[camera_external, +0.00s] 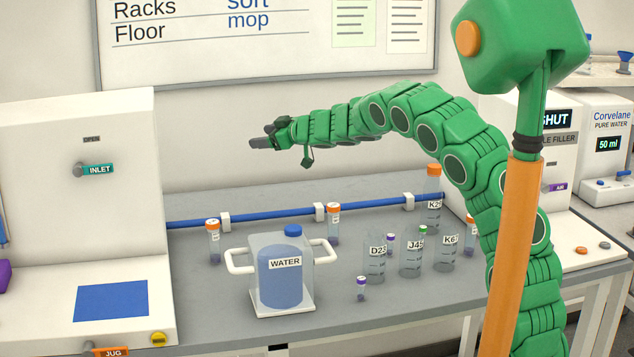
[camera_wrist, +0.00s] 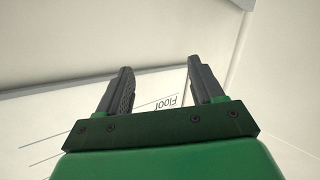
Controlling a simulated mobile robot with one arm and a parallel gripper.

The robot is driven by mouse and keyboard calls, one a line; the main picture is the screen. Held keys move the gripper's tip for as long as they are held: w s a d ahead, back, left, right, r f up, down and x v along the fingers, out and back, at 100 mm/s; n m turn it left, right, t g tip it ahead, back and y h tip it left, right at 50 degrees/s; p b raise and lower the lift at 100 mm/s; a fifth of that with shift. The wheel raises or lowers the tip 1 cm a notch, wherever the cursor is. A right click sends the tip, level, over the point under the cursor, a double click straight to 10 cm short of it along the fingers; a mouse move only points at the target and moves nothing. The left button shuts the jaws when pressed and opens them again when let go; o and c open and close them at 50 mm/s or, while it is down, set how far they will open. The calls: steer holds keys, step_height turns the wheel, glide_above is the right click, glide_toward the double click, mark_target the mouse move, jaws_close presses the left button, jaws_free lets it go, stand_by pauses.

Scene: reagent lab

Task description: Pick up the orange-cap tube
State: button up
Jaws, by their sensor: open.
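An orange-cap tube (camera_external: 214,243) stands upright on the bench left of the water jug. Another orange-cap tube (camera_external: 333,224) stands behind the jug, near the blue rail. A third (camera_external: 470,234) is at the right, partly hidden by my arm. A larger bottle marked K25 (camera_external: 433,214) also has an orange cap. My gripper (camera_external: 262,140) is high above the bench at the left end of my raised arm, apart from all the tubes. In the wrist view its two fingers (camera_wrist: 163,80) are open with nothing between them; only wall and whiteboard show beyond.
The water jug (camera_external: 283,280) stands mid-bench. Bottles D23 (camera_external: 375,262), J45 (camera_external: 412,258) and K67 (camera_external: 447,255) and small purple-cap vials (camera_external: 361,290) stand to its right. A blue rail (camera_external: 270,217) runs behind. A white machine (camera_external: 70,200) blocks the left.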

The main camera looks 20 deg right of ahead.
steer(key=w+d+r+m+t+h, duration=0.2)
steer(key=w+d+m+h, duration=0.35)
steer(key=d, duration=0.35)
steer(key=s+d+f+m+g+h, duration=0.3)
steer(key=d+f+m+h, duration=0.2)
steer(key=d, duration=0.2)
steer(key=m+g, duration=0.2)
steer(key=g, duration=0.8)
glide_above(331, 196)
steer(key=w, duration=0.1)
steer(key=shift+y, duration=0.45)
step_height(331, 196, down, 8)
steer(key=shift+w+f, duration=0.1)
steer(key=shift+f, duration=0.1)
steer(key=shift+w+d+f, duration=0.1)
steer(key=shift+f, duration=1.85)
steer(key=shift+d+f, duration=0.1)
steer(key=shift+f, duration=1.8)
steer(key=shift+c, duration=0.3)
steer(key=c, duration=1.1)
